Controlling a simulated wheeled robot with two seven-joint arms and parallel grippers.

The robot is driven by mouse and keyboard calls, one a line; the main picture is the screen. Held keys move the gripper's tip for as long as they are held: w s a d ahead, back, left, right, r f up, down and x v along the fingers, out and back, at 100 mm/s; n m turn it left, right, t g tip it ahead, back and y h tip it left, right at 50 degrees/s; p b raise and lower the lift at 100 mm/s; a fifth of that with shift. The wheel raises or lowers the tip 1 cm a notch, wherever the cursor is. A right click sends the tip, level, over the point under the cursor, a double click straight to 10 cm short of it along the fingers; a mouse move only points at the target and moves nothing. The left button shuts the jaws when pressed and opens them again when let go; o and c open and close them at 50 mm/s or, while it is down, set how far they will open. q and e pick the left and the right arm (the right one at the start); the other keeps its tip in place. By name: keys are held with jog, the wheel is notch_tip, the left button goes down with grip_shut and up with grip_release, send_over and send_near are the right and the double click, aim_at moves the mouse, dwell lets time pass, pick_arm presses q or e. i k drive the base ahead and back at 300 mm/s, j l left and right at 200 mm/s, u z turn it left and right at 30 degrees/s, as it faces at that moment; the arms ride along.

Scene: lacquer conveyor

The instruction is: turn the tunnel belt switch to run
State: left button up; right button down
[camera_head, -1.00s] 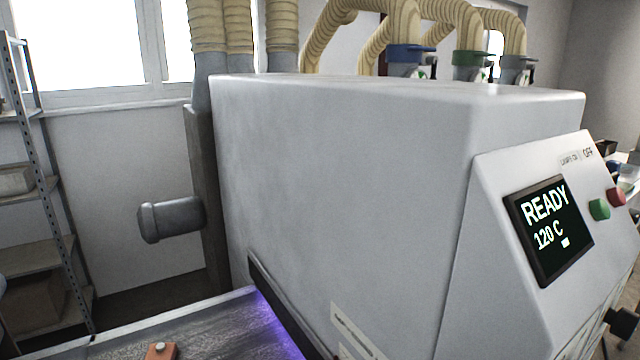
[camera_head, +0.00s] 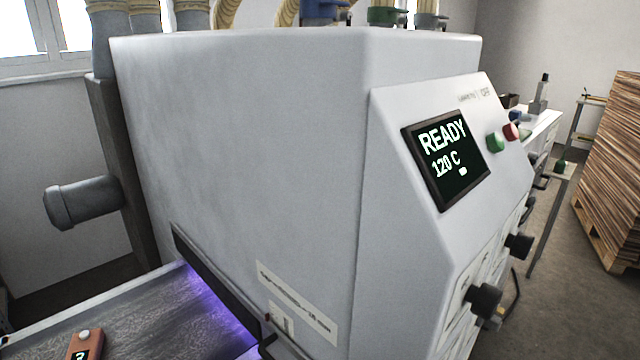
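The big white tunnel machine (camera_head: 240,130) fills the middle of the head view. Its sloped control panel (camera_head: 390,150) holds a dark display (camera_head: 448,165) reading "READY 120 C", with a green button (camera_head: 495,142) and a red button (camera_head: 511,131) beside it. Below, on the steep front face, are black rotary knobs: a near one (camera_head: 484,301) and a farther one (camera_head: 518,246). Their labels are too small and slanted to read, so I cannot tell which is the belt switch or how it is set. Neither of my grippers is in view.
A conveyor belt (camera_head: 120,315) runs into the purple-lit tunnel mouth at lower left, with an orange-brown device (camera_head: 85,344) on it. A grey motor (camera_head: 82,202) sticks out at the left. Stacked wooden boards (camera_head: 612,170) stand at the right, with open floor (camera_head: 560,270) before them.

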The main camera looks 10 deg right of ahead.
aim_at(495, 323)
jog(key=l, duration=0.65)
jog(key=k+l, duration=0.15)
jog(key=l, duration=1.1)
jog(key=k+l, duration=0.15)
jog(key=l, duration=0.45)
